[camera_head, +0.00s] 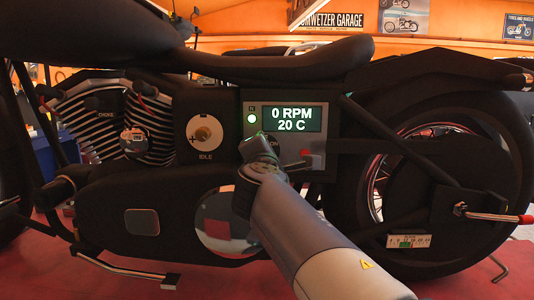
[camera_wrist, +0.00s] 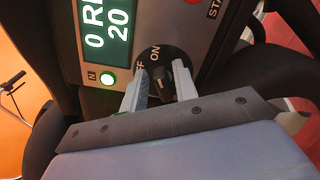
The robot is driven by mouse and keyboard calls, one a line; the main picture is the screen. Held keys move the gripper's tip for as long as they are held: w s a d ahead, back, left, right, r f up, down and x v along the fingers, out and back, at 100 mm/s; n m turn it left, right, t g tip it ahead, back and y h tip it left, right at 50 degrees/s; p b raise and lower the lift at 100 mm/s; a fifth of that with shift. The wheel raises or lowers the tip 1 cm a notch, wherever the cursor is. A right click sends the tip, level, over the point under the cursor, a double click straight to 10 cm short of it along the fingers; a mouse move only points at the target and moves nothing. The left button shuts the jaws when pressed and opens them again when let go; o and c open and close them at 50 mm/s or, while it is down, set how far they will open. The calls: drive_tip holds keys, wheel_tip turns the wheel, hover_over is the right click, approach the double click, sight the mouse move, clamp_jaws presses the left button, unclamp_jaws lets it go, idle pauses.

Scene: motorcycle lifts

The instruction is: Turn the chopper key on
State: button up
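The chopper (camera_head: 290,62) stands side-on in the head view, with a control panel (camera_head: 314,172) below its seat. The black key switch (camera_wrist: 159,84) lies between the fingertips of my gripper (camera_wrist: 160,78) in the wrist view, beside the OFF and ON labels. Gaps seem to show on both sides of the key, so the gripper looks open around it. In the head view my gripper (camera_head: 262,145) is at the panel's lower left and hides the key. A green lamp (camera_head: 252,118) is lit, and the lit display (camera_head: 293,119) reads 0 RPM, 20 C.
A red start button (camera_head: 305,153) sits right of my gripper. An idle dial (camera_head: 204,134) is to the left, with the finned engine and choke knob (camera_head: 133,142) beyond. The rear wheel (camera_head: 430,170) stands at right. The red floor (camera_head: 110,280) in front shows bare.

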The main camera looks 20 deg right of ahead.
drive_tip(key=shift+o, duration=0.7)
drive_tip(key=b+v, duration=0.1)
drive_tip(key=v, duration=0.9)
drive_tip(key=shift+s+a, duration=0.15)
drive_tip(key=shift+s, duration=0.25)
drive_tip(key=shift+w, duration=0.15)
drive_tip(key=p+x, duration=0.1)
drive_tip(key=x, duration=0.9)
drive_tip(key=shift+w, duration=0.35)
drive_tip(key=shift+s, duration=0.1)
